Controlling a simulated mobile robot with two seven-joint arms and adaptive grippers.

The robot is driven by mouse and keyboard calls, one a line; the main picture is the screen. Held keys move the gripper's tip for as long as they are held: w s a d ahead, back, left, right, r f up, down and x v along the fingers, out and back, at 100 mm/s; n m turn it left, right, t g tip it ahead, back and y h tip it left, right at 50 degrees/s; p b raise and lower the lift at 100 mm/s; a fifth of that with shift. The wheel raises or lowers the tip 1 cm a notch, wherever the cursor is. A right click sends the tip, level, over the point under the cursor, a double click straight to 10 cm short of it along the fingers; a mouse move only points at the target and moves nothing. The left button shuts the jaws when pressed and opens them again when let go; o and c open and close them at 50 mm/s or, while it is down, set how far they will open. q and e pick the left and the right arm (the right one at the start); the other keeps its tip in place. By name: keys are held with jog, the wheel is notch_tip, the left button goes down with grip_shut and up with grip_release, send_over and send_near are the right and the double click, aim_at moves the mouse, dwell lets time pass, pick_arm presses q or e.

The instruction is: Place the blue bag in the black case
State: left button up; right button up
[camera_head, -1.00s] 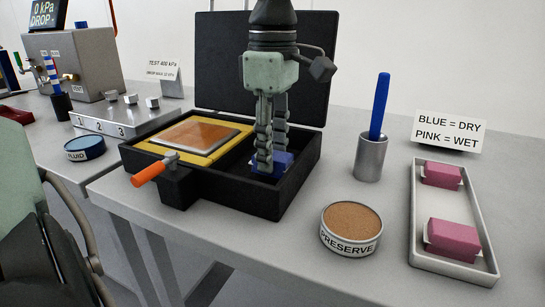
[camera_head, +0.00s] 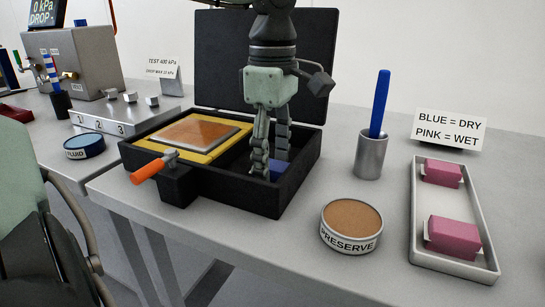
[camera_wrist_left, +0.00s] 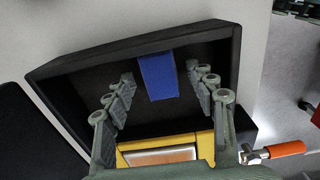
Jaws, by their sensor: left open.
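The black case (camera_head: 228,196) stands open on the bench, its lid upright behind it. The blue bag (camera_head: 278,170) lies in the case's right-hand compartment, partly hidden behind a finger. In the left wrist view the blue bag (camera_wrist_left: 158,78) lies flat on the dark compartment floor near one wall. My left gripper (camera_head: 270,163) points down into that compartment. Its fingers are open, one on each side of the bag, and in the wrist view there is a visible gap on both sides. My right gripper does not show.
A yellow-framed orange panel (camera_head: 196,134) fills the case's left part, and an orange-handled latch (camera_head: 154,167) sticks out in front. To the right stand a grey cup with a blue stick (camera_head: 370,155), a PRESERVE tin (camera_head: 351,225) and a tray (camera_head: 455,263) with two pink bags.

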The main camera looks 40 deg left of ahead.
aim_at(273, 164)
pick_arm(q)
jog(key=shift+r, duration=0.1)
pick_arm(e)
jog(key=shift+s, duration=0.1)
pick_arm(q)
jog(key=shift+r, duration=0.2)
notch_tip(273, 164, up, 12)
jog(key=shift+f+p, duration=0.15)
jog(key=shift+p, duration=0.3)
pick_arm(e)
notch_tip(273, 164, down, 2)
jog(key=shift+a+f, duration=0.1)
